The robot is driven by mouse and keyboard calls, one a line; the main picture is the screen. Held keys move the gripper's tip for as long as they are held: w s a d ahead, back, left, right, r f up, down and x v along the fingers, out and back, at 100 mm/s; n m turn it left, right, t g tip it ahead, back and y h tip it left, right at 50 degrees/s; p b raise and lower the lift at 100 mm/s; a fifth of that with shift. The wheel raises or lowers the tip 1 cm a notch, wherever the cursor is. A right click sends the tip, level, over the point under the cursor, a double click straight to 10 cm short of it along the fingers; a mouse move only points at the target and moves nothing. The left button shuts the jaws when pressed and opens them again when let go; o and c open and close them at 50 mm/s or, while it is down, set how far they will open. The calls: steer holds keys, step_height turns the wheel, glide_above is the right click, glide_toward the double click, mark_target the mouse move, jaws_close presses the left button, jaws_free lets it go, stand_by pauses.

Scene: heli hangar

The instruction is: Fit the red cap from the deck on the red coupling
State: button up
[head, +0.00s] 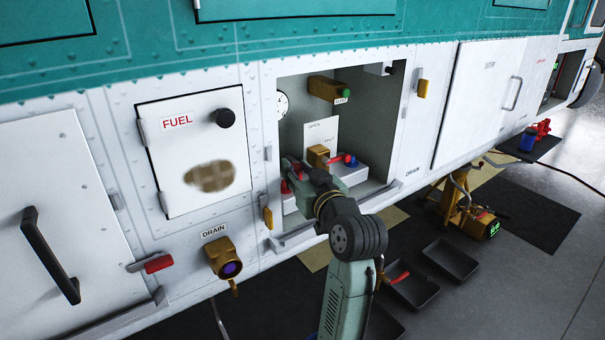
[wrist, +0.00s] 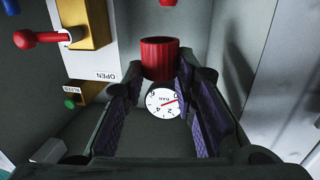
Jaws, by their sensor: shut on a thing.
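My gripper (head: 292,174) reaches into the open service bay, left of the brass valve in the head view. In the wrist view my gripper (wrist: 160,80) is shut on the red cap (wrist: 160,58), a ribbed red cylinder between the fingertips. In the head view, patches of red (head: 285,187) show beside the fingers; my gripper and arm hide most of this spot. I cannot make out the red coupling clearly in either view, nor whether the cap touches it.
A brass valve (head: 318,157) with a red lever stands close to the gripper, with a blue part (head: 350,160) to its right. A round gauge (head: 282,103) and a brass block with a green knob (head: 343,88) are higher up. Bay walls leave little room sideways.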

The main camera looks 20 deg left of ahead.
mark_target(288, 192)
steer(key=shift+w+a+f, duration=0.15)
steer(key=shift+w+a, duration=0.5)
steer(key=shift+a, duration=0.25)
steer(key=shift+w+a+f+b, duration=0.4)
steer(key=shift+w+a+f, duration=0.15)
steer(key=shift+w+a, duration=0.25)
steer(key=shift+s, duration=0.1)
steer(key=shift+s+f, duration=0.1)
steer(key=shift+s, duration=0.05)
steer(key=shift+f+b, duration=0.8)
steer(key=shift+f, duration=0.75)
stand_by(2.8)
steer(key=o, duration=0.9)
